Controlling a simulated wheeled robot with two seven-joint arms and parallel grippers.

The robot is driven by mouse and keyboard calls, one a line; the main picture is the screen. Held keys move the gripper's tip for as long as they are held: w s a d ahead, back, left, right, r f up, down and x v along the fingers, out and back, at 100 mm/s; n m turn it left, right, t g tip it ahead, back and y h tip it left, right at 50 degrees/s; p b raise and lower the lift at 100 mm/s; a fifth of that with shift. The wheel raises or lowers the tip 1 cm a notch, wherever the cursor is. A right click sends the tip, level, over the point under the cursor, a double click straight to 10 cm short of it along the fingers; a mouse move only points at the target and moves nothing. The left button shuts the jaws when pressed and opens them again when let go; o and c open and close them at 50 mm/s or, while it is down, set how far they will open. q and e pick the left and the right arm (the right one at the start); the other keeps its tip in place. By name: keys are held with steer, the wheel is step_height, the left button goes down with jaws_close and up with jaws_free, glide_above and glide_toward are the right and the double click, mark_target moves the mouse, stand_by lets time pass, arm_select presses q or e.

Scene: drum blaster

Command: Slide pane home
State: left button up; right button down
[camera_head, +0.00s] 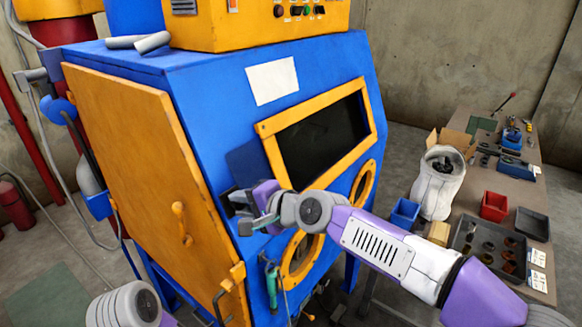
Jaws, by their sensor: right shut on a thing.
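The blue blast cabinet (215,95) has a dark window in an orange-yellow frame (345,92) on its sloping front. A dark blue flat pane (246,164) sticks out at the left side of this frame, against the cabinet face. How far it reaches behind the frame is hidden. My right gripper (240,204) is at the pane's lower end, left of the window's lower corner, and is shut on it. The wrist partly hides the fingers. Only links of my left arm show at the bottom left; its gripper is out of view.
The cabinet's orange side door (135,150) with its handle is shut. Round orange glove ports (302,258) lie below the window, close to my right arm. A hose and green nozzle (271,280) hang there. A workbench (545,210) with bins stands right.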

steer(key=shift+w+d+r, duration=0.15)
steer(key=shift+w+d, duration=0.9)
steer(key=shift+w, duration=0.2)
steer(key=w+d+p, duration=0.1)
steer(key=w+d, duration=0.2)
steer(key=w, duration=0.1)
steer(key=shift+w+d, duration=0.35)
steer(key=shift+d, duration=0.05)
steer(key=shift+w+d+p, duration=0.85)
steer(key=shift+w+d, duration=0.45)
steer(key=shift+w, duration=0.3)
